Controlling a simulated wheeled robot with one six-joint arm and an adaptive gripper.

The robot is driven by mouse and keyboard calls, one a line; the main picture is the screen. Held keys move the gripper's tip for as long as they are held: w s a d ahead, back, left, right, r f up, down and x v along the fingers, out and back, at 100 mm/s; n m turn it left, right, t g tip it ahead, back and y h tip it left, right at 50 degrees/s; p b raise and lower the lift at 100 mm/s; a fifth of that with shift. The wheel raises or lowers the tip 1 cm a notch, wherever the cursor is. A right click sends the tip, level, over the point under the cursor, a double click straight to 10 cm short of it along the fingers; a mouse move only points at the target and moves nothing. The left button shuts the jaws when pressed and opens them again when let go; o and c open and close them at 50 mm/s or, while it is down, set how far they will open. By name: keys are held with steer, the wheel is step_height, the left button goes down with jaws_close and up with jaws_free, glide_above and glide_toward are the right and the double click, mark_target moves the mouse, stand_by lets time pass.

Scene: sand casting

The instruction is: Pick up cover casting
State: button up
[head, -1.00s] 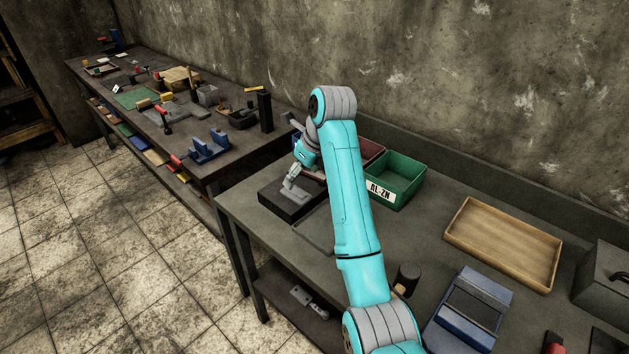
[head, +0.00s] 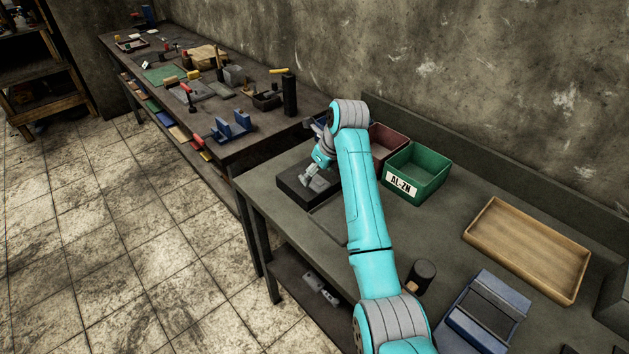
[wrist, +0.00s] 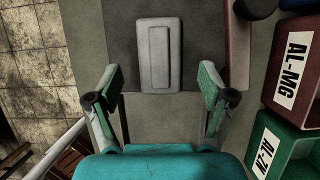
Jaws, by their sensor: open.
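The cover casting (wrist: 159,32) is a light grey rectangular plate with a raised oblong middle. It lies flat on a dark block (wrist: 207,55) in the wrist view. In the head view the casting (head: 322,184) is small and partly hidden by my gripper, on top of the dark block (head: 292,188). My gripper (wrist: 156,82) is open and empty, with its two green fingers spread wider than the casting. In the wrist view the casting lies ahead of and between the line of the fingers. I cannot tell the height gap.
A red bin marked AL-MG (wrist: 293,62) and a green bin marked AL-ZN (head: 418,174) stand to the right of the block. A wooden tray (head: 527,249), a blue fixture (head: 486,312) and a dark cylinder (head: 424,272) are farther along the bench. The wooden tray is empty.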

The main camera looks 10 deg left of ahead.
mark_target(316, 180)
steer(key=shift+x, duration=1.05)
steer(key=c, duration=1.3)
steer(key=shift+r, duration=5.05)
steer(key=shift+c, duration=0.3)
